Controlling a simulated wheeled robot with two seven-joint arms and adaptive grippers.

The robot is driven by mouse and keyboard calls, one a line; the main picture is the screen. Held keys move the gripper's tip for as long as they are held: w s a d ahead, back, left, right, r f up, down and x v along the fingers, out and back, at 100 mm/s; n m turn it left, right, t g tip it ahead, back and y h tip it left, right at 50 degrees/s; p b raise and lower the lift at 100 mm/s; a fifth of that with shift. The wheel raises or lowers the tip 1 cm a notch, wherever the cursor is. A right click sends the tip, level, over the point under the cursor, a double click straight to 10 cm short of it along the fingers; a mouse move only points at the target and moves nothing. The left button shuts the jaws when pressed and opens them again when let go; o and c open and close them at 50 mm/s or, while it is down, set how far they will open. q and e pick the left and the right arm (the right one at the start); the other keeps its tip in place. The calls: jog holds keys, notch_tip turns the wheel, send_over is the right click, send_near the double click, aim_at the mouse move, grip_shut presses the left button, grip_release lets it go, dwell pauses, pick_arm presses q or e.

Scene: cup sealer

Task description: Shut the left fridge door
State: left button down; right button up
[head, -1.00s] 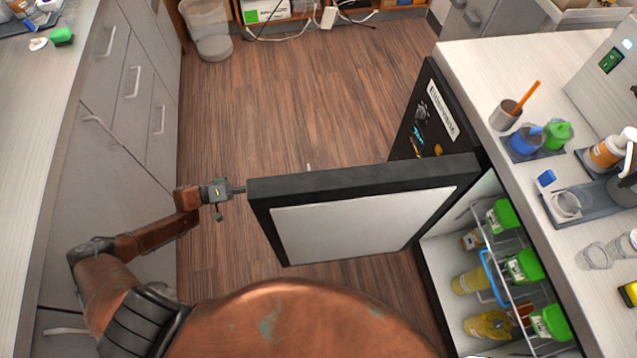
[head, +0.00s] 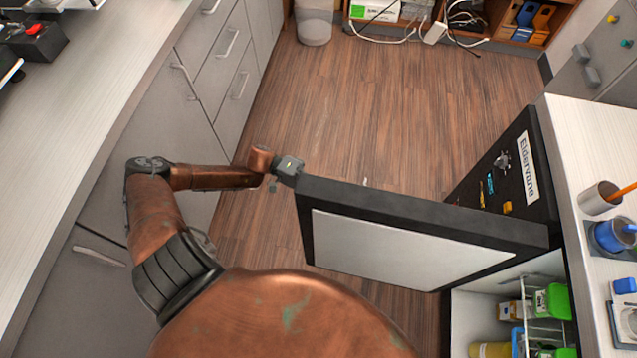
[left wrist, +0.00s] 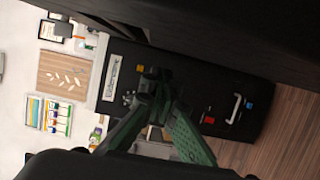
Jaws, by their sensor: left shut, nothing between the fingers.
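The fridge door (head: 410,243) stands open, with a black frame and a pale inner panel facing me in the head view. It juts left from the fridge across the floor. My left gripper (head: 290,170) is at its free edge, near the upper left corner, shut and empty. Its tips are partly hidden there, so contact is unclear. In the left wrist view the dark green fingers (left wrist: 153,85) show together beside a large dark surface. A black front panel labelled Eldervane (head: 505,175), with magnets, stands beyond the open door; it also shows in the wrist view (left wrist: 180,92). My right gripper is out of view.
The open fridge (head: 480,305) holds a wire rack and green-lidded containers (head: 552,301). A white counter (head: 575,140) above it carries cups. Grey drawers (head: 225,50) line the left side. Wooden floor (head: 380,110) is clear beyond the door.

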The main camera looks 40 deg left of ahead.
pick_arm(q)
jog(key=shift+s+d, duration=0.3)
jog(key=shift+s, duration=0.55)
jog(key=shift+s+d, duration=0.3)
jog(key=shift+s, duration=0.55)
jog(key=shift+s, duration=0.1)
